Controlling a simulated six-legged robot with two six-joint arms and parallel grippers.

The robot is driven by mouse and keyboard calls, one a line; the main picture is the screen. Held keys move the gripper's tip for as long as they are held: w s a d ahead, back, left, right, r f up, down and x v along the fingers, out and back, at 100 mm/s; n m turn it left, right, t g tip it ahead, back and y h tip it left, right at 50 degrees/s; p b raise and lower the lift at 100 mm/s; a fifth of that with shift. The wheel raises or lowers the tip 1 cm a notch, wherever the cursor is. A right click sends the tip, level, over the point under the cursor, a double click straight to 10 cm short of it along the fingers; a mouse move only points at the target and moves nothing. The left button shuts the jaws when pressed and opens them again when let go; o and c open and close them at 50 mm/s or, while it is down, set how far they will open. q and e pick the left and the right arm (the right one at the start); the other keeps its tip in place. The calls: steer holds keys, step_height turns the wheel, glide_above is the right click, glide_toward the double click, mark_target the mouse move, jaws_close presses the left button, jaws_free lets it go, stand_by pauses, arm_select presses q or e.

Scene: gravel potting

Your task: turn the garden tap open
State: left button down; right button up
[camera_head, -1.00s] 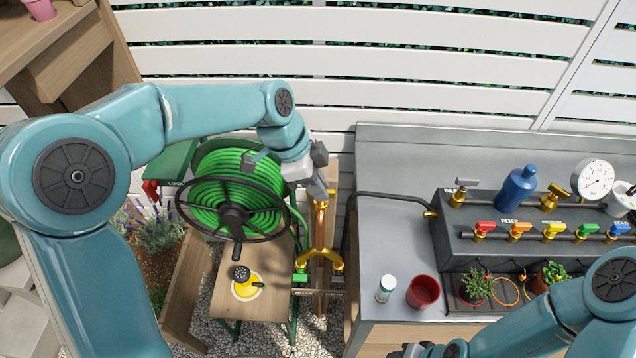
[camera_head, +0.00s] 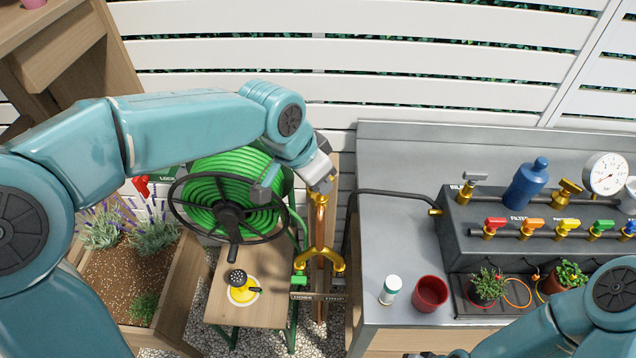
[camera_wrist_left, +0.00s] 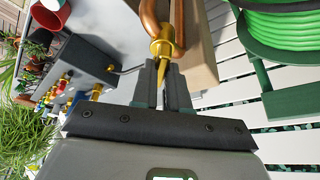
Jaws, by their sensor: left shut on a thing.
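The garden tap is a brass fitting (camera_head: 321,188) at the top of a copper pipe on a wooden post, between the hose reel and the metal bench. My left gripper (camera_head: 322,180) is at the tap's top and mostly hides its handle in the head view. In the left wrist view the two fingers (camera_wrist_left: 163,78) are shut on the thin brass handle (camera_wrist_left: 164,62), with the brass tap body (camera_wrist_left: 162,32) just beyond. Only a dark sliver of my right gripper (camera_head: 430,354) shows at the bottom edge; its jaws are not visible.
A green hose reel (camera_head: 230,190) with a crank wheel stands close left of the tap. A brass Y-splitter (camera_head: 320,259) sits lower on the pipe. The metal bench (camera_head: 385,240) to the right carries a valve manifold (camera_head: 475,245), a red cup (camera_head: 430,293) and a white bottle (camera_head: 390,289).

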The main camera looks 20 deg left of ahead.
arm_select(q)
steer(key=n+y+b, duration=0.1)
steer(key=n, duration=0.1)
steer(key=n+y+b, duration=0.1)
steer(key=n+b, duration=0.1)
steer(key=n, duration=0.1)
steer(key=shift+d+n+t, duration=0.2)
steer(key=shift+n+t, duration=0.1)
steer(key=shift+t, duration=0.1)
steer(key=shift+r+n+y+b, duration=0.2)
steer(key=shift+n+y+b, duration=0.75)
steer(key=shift+n, duration=1.05)
steer(key=c, duration=1.3)
jaws_free()
steer(key=shift+o, duration=0.8)
steer(key=p+v, duration=0.1)
steer(key=v, duration=1.5)
steer(key=shift+r+p, duration=0.2)
steer(key=shift+p, duration=0.1)
